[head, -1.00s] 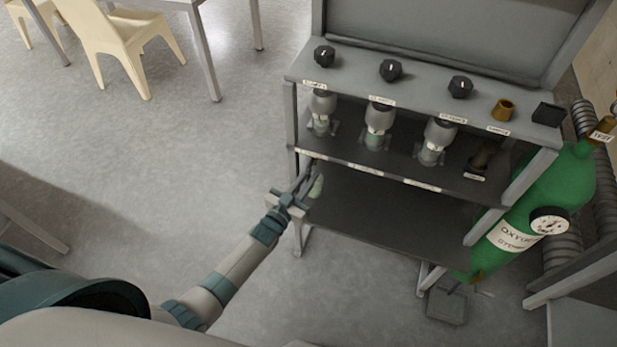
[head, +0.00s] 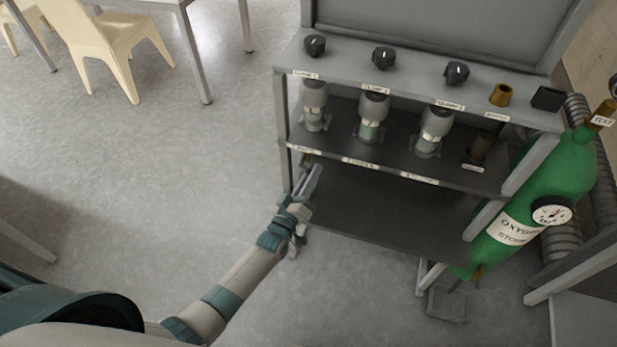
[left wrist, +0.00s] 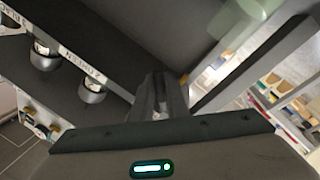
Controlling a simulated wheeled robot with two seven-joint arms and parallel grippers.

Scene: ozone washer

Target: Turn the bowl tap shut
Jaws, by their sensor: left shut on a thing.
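The bowl tap (head: 306,159) shows as a small brownish piece under the left end of the rack's lower front edge, below a white label whose lettering is too small to read. My left gripper (head: 311,182) reaches up to it from below and is shut on it, though the fingers hide the gripped part. In the left wrist view, the fingers (left wrist: 160,97) are close together, pointing up under the dark shelf edge. The tap cannot be made out there. My right gripper is in neither view.
The grey rack (head: 420,85) carries several knobs on top and grey-capped valves (head: 372,115) on its middle shelf. A green oxygen cylinder (head: 560,170) with a gauge (head: 552,212) stands at right. Floor left of the rack is clear; a cream chair (head: 105,45) is farther back.

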